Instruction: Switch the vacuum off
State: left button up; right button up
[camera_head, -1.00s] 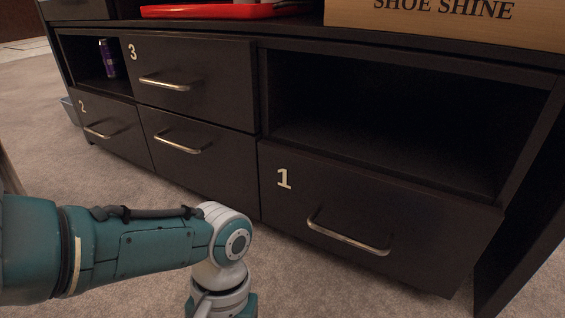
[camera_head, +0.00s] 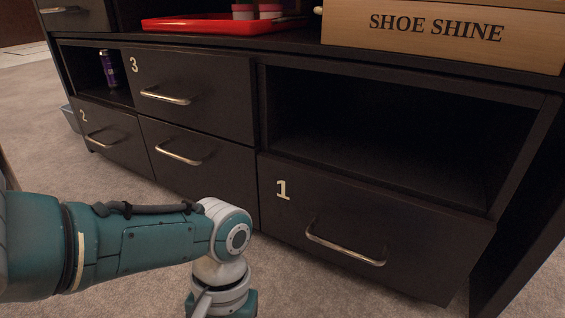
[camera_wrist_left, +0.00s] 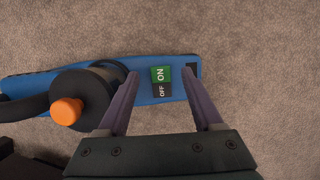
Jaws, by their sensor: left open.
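The vacuum (camera_wrist_left: 45,86) shows in the left wrist view, a blue body lying on the carpet with a dark round part and an orange knob (camera_wrist_left: 66,111) at its left. Its switch (camera_wrist_left: 161,82) has a green half marked ON and a dark half marked OFF. My left gripper (camera_wrist_left: 159,73) is open above the vacuum, one finger on each side of the switch. I cannot tell whether the fingers touch the body. In the head view my left arm reaches down at lower left; its gripper and the vacuum are out of frame there. My right gripper is not in view.
A dark cabinet with numbered drawers, such as drawer 1 (camera_head: 300,222), stands ahead of my arm. On it are a red tray (camera_head: 205,24) and a wooden shoe shine box (camera_head: 440,34). A purple can (camera_head: 108,68) stands in the left open compartment. Carpet lies in front.

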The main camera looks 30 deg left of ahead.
pick_arm(q)
jog(key=p+v, duration=0.4)
jog(key=v, duration=0.3)
jog(key=shift+r, duration=0.15)
jog(key=s+d+r+m+t+p, duration=0.1)
jog(key=s+d+r+m+p, duration=0.1)
jog(key=r+p, duration=1.05)
jog(key=s+d+r+m+t+h+p, duration=0.1)
jog(key=d+r+p, duration=0.2)
jog(key=r+p, duration=0.95)
jog(key=s+d+r+m+p, duration=0.2)
jog(key=r+p, duration=0.9)
jog(key=r, duration=0.2)
jog(key=s+a+r+t+p, duration=0.1)
jog(key=a+r+p, duration=0.1)
jog(key=r+p, duration=2.2)
jog(key=s+a+r+t+y+p, duration=0.1)
jog(key=s+a+r+t+p, duration=0.1)
jog(key=r+p, duration=2.3)
jog(key=s+a+r+t+p, duration=0.1)
jog(key=s+a+r+p, duration=0.1)
jog(key=r+p, duration=2.2)
notch_tip(320, 180, up, 13)
jog(key=shift+s+a+f+m+t+y+p, duration=0.1)
jog(key=shift+s+a+m+t+y+p, duration=0.25)
jog(key=shift+a, duration=0.5)
